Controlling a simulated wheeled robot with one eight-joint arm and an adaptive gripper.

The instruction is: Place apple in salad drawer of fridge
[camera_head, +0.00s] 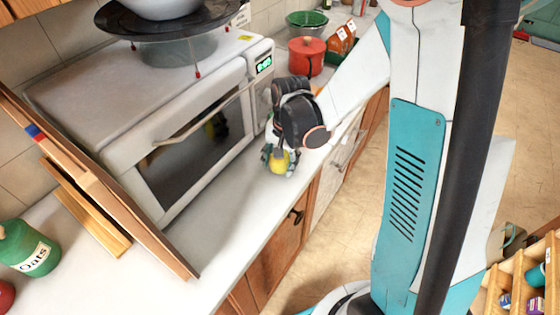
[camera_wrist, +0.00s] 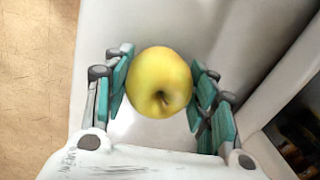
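The yellow apple (camera_wrist: 160,84) is between the teal finger pads of my gripper (camera_wrist: 160,90) in the wrist view, with a pad against each side. In the head view, the apple (camera_head: 279,161) shows at the lower end of my gripper (camera_head: 277,158), over the front part of the white counter in front of the microwave. Whether the apple rests on the counter or is slightly above it, I cannot tell. The fridge and its salad drawer do not show in either view.
The microwave (camera_head: 190,130) stands behind my gripper. A red pot (camera_head: 307,57) and a green colander (camera_head: 307,22) are farther along the counter (camera_head: 228,225). A wooden board (camera_head: 95,180) leans at the left near a green oats jar (camera_head: 28,250). Tan floor (camera_head: 345,205) is open beyond the drawers.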

